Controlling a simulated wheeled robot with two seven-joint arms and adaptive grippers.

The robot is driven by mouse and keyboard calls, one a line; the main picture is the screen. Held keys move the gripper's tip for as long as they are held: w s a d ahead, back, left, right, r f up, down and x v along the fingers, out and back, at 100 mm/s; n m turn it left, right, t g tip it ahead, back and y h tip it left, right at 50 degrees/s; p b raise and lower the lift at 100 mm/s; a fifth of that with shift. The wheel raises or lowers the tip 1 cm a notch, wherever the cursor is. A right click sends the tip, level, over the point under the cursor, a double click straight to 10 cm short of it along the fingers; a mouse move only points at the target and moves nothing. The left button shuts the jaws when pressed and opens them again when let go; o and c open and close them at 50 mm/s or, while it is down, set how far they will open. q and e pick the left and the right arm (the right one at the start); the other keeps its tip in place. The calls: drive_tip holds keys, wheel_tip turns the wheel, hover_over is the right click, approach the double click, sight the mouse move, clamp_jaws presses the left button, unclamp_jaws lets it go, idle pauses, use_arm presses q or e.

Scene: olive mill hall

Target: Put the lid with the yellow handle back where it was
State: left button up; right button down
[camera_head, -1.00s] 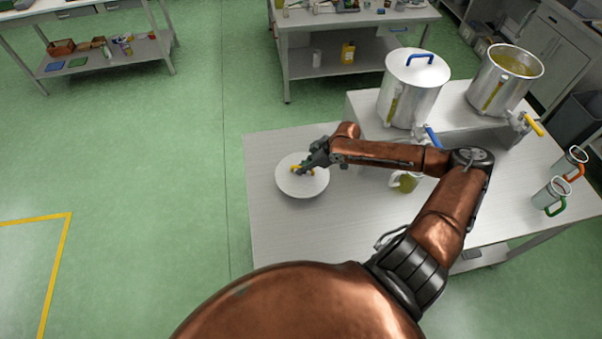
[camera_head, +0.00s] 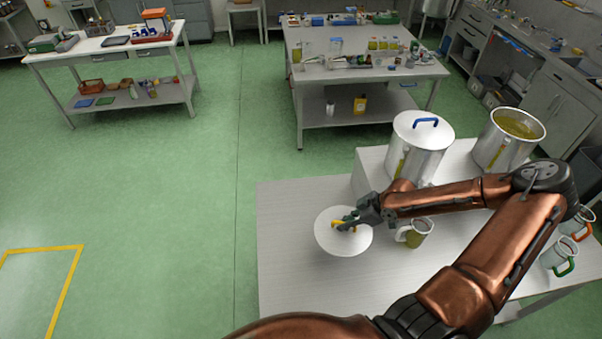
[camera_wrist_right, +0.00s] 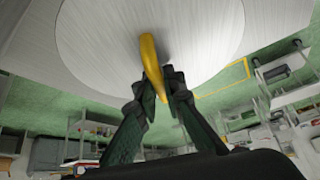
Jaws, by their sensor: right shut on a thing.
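My right gripper (camera_head: 352,221) is shut on the yellow handle (camera_head: 338,225) of a round, pale lid (camera_head: 340,244). The lid is roughly level over the left part of the steel table (camera_head: 285,285); I cannot tell how far it is above the top. An open steel pot (camera_head: 492,152) with golden liquid stands at the back right on a raised shelf. Beside it, a second pot (camera_head: 430,162) wears a blue-handled lid (camera_head: 422,128). My left gripper is not in view.
A mug of golden liquid (camera_head: 420,232) stands just right of the lid, below my right forearm. Mugs with green (camera_head: 560,258) and orange (camera_head: 580,222) handles stand at the right edge. The table's front left is bare. The raised shelf (camera_head: 370,165) carries both pots.

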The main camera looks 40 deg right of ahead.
drive_tip(key=shift+a, duration=0.1)
drive_tip(key=shift+a+f, duration=0.15)
drive_tip(key=shift+a, duration=0.15)
drive_tip(key=w+a+r+n+b, duration=0.1)
drive_tip(key=w+a+b, duration=0.1)
drive_tip(key=a, duration=0.7)
drive_tip(key=w+a+r+n+g+b, duration=0.1)
drive_tip(key=w+a+b, duration=0.2)
drive_tip(key=a+b, duration=0.2)
drive_tip(key=w+a+r+n+y+b, duration=0.1)
drive_tip(key=w+a+b, duration=0.2)
drive_tip(key=a, duration=0.9)
drive_tip(key=shift+a+r+b, duration=0.2)
drive_tip(key=shift+a+b, duration=0.1)
drive_tip(key=shift+b, duration=0.3)
